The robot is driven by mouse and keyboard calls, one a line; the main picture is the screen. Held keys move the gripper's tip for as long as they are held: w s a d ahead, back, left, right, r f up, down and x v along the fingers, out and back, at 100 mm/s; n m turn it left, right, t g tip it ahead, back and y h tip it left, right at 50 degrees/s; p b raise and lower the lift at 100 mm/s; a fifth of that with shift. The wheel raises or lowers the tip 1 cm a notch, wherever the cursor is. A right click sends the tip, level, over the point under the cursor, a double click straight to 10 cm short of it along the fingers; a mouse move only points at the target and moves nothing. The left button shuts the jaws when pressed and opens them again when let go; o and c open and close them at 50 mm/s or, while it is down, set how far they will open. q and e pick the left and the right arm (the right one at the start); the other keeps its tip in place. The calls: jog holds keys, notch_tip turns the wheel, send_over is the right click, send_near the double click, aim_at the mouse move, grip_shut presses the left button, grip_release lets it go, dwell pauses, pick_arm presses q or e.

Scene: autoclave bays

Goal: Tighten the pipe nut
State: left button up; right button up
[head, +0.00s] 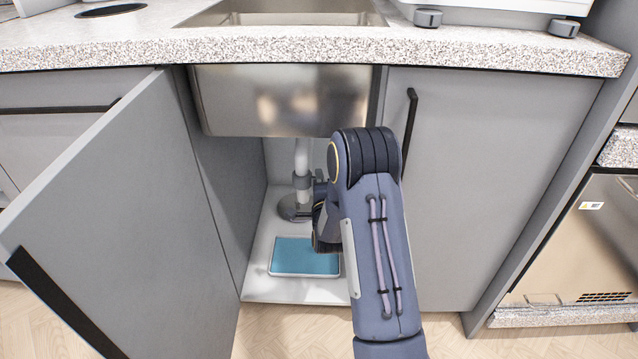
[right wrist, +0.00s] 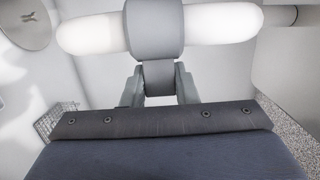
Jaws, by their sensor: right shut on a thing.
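The pipe nut (head: 302,181) is a grey collar around the white vertical pipe (head: 302,155) under the sink. In the right wrist view the nut (right wrist: 154,32) sits on the white pipe (right wrist: 226,24), and a grey tab sticks out from it toward me. My right gripper (head: 317,186) reaches into the open cabinet from the right. In the right wrist view the right gripper (right wrist: 158,84) has a finger on each side of the tab and is shut on it. My right forearm hides part of the cabinet's right side. My left gripper is not in view.
The open door (head: 125,225) stands at the left and the closed door (head: 480,185) at the right. The steel sink basin (head: 280,100) hangs above the pipe. A blue tray (head: 305,258) lies on the white cabinet floor (head: 285,291). A round metal disc (head: 288,209) is at the pipe's foot.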

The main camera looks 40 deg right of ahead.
jog(key=o, duration=1)
jog(key=p+v, duration=0.1)
jog(key=v, duration=0.7)
jog(key=shift+p, duration=0.4)
jog(key=shift+w, duration=0.1)
